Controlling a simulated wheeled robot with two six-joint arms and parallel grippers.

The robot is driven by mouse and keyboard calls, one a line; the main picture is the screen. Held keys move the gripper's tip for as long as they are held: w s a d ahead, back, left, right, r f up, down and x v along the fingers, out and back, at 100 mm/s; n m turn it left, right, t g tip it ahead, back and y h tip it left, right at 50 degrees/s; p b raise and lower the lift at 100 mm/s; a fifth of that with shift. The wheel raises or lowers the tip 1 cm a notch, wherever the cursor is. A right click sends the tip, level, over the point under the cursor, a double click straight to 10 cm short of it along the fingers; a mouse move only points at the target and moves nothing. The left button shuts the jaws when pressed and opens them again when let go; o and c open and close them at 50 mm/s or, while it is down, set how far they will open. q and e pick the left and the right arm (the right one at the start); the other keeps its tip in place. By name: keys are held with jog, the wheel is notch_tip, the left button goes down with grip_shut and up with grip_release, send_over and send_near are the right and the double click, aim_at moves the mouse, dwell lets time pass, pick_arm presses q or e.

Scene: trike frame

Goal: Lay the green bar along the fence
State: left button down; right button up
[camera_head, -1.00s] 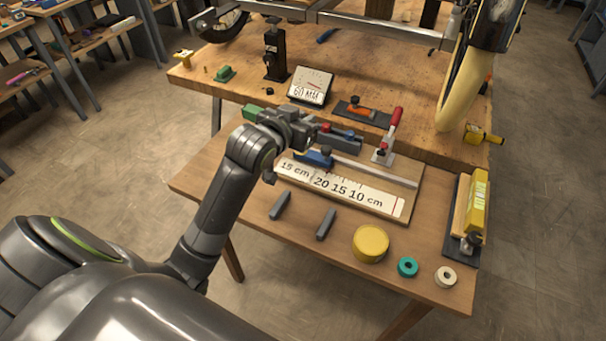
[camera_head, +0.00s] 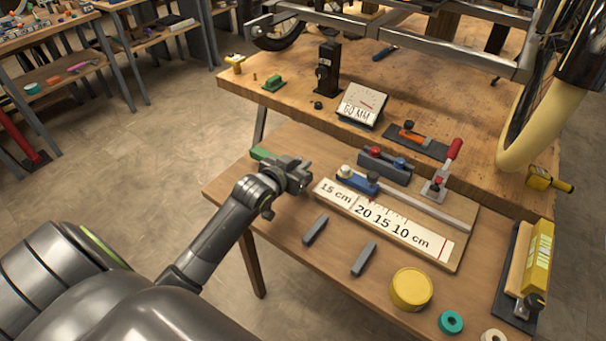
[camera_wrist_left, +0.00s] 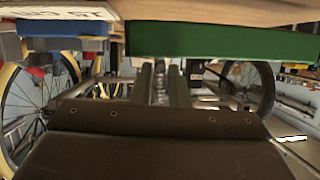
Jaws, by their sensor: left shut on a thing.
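My left gripper (camera_head: 292,168) is shut on the green bar (camera_head: 262,154), just left of the measuring board. The bar's green end sticks out past the jaws to the left; the rest is hidden by the gripper. In the left wrist view the green bar (camera_wrist_left: 220,40) lies across the picture above the jaws (camera_wrist_left: 165,80). The fence (camera_head: 430,207) is a pale metal rail along the far side of the board (camera_head: 458,262). A blue stop (camera_head: 357,181) sits at its left end. The bar is apart from the fence. My right gripper is not in view.
A red-handled toggle clamp (camera_head: 440,182) stands behind the fence. Two grey bars, a yellow round tin (camera_head: 411,289) and a teal ring (camera_head: 451,322) lie on the near tabletop.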

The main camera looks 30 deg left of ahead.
pick_arm(q)
notch_tip(320, 180, down, 3)
jog(key=shift+r, duration=0.1)
jog(key=c, duration=1.4)
grip_release()
jog(key=shift+s, duration=0.1)
